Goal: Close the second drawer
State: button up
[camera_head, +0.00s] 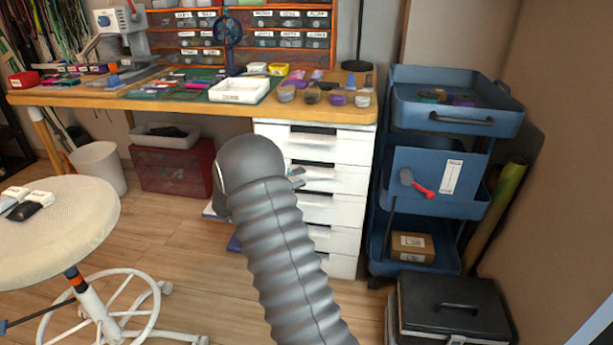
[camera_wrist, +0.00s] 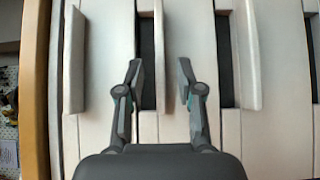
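The white drawer unit (camera_head: 345,213) stands under the right end of the desk, with several drawers stacked one above another. The second drawer (camera_head: 346,179) from the top is partly hidden by my arm. Its front looks about level with its neighbours; any small opening cannot be told. My gripper (camera_head: 297,178) is at the left part of this drawer's front. In the wrist view, turned sideways, my gripper (camera_wrist: 160,84) is open, its two fingers apart on either side of the second drawer's handle (camera_wrist: 160,45). Contact with the handle cannot be told.
The wooden desk edge (camera_head: 180,105) runs above the drawers. A blue trolley (camera_head: 435,178) stands close on the right, with a black box (camera_head: 453,308) in front of it. A round stool (camera_head: 60,225) is at the left. The floor between is mostly clear.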

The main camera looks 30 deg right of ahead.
jog(key=a, duration=0.8)
dwell(0.4)
jog(key=s+a+f+n+g+y, duration=0.1)
jog(key=s+f+n+g+y, duration=0.15)
jog(key=s+f, duration=0.4)
jog(key=s+a+f+y, duration=0.1)
jog(key=s+a+y, duration=0.3)
jog(key=s+y, duration=0.25)
jog(key=s+a+r+m+t+y+p, duration=0.1)
jog(key=s+a+r+t+y, duration=0.3)
jog(key=s+a+r, duration=0.4)
jog(key=s+a+r+m+t+y+p, duration=0.1)
jog(key=s+a+r+t+y+p, duration=0.2)
jog(key=s+a+r, duration=0.5)
jog(key=shift+s+a+r+t+y, duration=0.15)
jog(key=shift+s+r+t+y, duration=0.65)
jog(key=shift+s+r, duration=2.45)
